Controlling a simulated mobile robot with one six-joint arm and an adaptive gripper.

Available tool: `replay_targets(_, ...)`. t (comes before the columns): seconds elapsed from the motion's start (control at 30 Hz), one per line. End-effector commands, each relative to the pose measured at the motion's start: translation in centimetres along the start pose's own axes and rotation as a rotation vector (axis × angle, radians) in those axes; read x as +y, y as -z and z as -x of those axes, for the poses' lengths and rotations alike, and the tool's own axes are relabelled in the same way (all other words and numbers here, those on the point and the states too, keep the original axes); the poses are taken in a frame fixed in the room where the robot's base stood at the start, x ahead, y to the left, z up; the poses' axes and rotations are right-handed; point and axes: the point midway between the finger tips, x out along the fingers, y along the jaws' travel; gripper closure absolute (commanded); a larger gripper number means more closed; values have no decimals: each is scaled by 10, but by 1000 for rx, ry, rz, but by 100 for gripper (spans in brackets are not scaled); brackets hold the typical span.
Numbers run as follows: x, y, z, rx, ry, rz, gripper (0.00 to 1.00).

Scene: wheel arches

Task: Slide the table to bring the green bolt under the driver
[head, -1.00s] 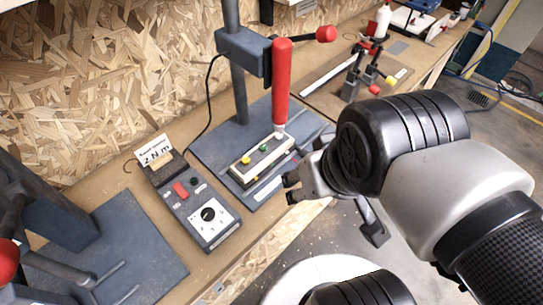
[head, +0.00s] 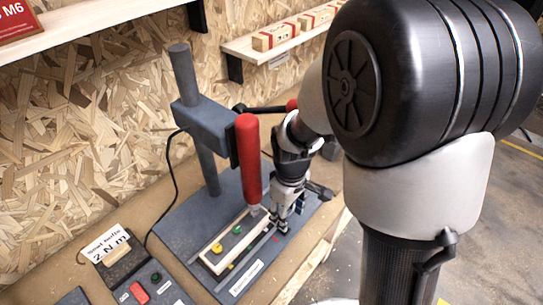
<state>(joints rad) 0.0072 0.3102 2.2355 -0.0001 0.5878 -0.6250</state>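The sliding table (head: 212,266) is a pale, narrow block lying in a shallow track on the press's blue-grey base plate. A green bolt (head: 237,229) stands near its middle, and a yellow bolt (head: 217,247) is closer to its near left end. The red driver (head: 249,160) hangs upright over the table's far right end, to the right of the green bolt. My gripper (head: 286,222) points down beside that right end, close to the driver tip. I cannot tell whether it touches the table. Its fingers are small and dark, so their opening is unclear.
The press column (head: 184,75) and its head (head: 212,128) stand behind the driver. A lever with a red knob (head: 292,105) reaches right, close to my arm. A control box (head: 150,285) with a 2 N m card (head: 104,245) sits at front left. A shelf (head: 262,55) holds boxes.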

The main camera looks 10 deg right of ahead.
Motion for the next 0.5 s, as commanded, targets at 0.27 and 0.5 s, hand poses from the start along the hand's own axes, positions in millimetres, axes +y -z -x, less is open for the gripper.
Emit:
replay_targets(0.27, 0, 0, -30, -9, 7, 13, 56)
replay_targets(0.5, 0, -1, -68, -9, 7, 11, 56)
